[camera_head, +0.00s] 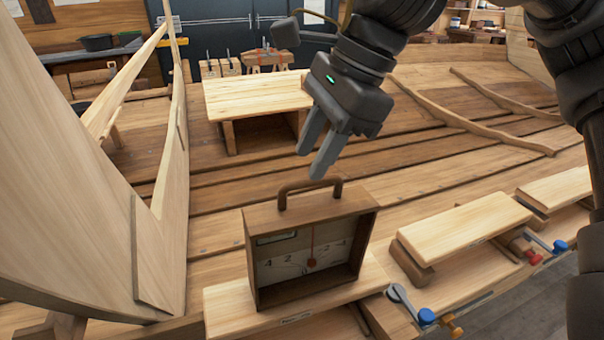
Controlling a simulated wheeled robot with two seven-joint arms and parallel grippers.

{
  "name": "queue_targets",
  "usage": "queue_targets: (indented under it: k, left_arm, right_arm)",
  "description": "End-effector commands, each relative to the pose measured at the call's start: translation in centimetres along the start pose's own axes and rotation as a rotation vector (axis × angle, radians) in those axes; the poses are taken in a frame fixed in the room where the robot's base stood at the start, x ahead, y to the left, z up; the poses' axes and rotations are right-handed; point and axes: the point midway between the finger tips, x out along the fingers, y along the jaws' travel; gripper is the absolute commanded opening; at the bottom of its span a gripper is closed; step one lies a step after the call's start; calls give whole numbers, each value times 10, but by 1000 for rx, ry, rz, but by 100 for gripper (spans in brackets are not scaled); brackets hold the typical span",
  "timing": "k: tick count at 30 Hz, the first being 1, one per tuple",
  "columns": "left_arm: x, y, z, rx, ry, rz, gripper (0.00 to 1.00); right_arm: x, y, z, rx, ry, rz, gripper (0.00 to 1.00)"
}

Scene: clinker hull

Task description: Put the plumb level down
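The plumb level (312,207) is a brown wooden box with an arched handle (309,183) on top and a numbered dial with a red pointer in its open front. It stands upright on a pale wooden board (233,308) in the lower middle of the head view. My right gripper (314,165) is just above and behind the handle in the picture. Its two grey fingers are apart with a gap between them, and nothing is held. The fingertips look clear of the handle. My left gripper is not in view.
A pale plank bench (258,95) stands behind, on the hull planking (420,150). More pale boards (465,228) lie to the right, with blue-handled clamps (426,316) along the near edge. A tall curved timber (60,170) fills the left side.

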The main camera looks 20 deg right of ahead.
Motion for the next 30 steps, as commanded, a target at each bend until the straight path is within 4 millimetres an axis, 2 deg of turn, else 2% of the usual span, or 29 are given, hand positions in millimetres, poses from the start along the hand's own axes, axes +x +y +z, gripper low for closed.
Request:
queue_targets:
  k: [3,6,12,30]
  left_arm:
    - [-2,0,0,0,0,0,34]
    - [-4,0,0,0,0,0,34]
    - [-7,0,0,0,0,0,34]
    - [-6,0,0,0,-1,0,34]
  right_arm:
    - [-28,-1,1,2,0,-6,34]
    - [-46,0,1,2,-1,-4,34]
    - [-66,0,0,0,0,-1,34]
    - [-68,-2,2,-4,-16,-1,34]
